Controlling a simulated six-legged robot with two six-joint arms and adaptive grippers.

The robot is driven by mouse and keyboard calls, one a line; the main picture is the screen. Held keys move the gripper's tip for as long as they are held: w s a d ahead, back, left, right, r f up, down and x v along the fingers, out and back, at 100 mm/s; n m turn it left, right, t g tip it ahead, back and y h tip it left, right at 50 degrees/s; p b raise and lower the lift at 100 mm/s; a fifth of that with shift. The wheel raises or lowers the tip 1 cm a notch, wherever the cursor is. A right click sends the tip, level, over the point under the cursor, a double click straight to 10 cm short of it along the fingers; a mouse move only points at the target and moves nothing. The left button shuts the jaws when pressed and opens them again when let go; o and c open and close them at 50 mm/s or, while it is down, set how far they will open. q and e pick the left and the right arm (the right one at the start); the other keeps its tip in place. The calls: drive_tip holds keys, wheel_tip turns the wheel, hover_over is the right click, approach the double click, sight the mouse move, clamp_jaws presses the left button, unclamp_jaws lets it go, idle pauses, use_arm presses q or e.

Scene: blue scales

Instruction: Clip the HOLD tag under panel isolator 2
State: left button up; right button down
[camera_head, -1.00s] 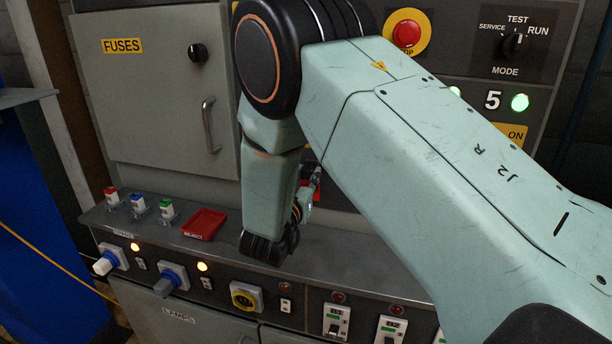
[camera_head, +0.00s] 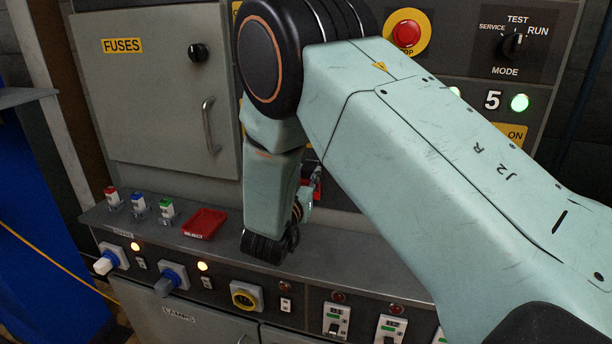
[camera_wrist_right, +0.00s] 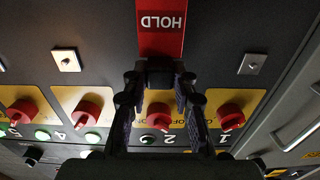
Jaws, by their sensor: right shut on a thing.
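The red HOLD tag (camera_wrist_right: 162,32) shows at the top of the right wrist view, its white lettering upside down. My right gripper (camera_wrist_right: 160,74) is shut on the tag's near end. Panel isolator 2 (camera_wrist_right: 159,116), a red knob on a yellow plate, shows between the fingers in that view. The tag lies past the isolator, in front of the dark panel; whether it touches the panel I cannot tell. In the head view my right arm hides most of the gripper, and a bit of red shows beside it. My left gripper is not in view.
More red isolator knobs flank isolator 2, including isolator 1 (camera_wrist_right: 231,117). Small metal plates sit on the panel left (camera_wrist_right: 66,60) and right (camera_wrist_right: 252,63) of the tag. A red reject tray (camera_head: 204,223) and several small coloured-top items stand on the ledge (camera_head: 330,262).

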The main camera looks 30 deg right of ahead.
drive_tip(key=shift+w+d, duration=0.25)
drive_tip(key=c, duration=1)
unclamp_jaws()
wheel_tip(320, 180, up, 10)
drive_tip(key=shift+a, duration=0.1)
idle(0.5)
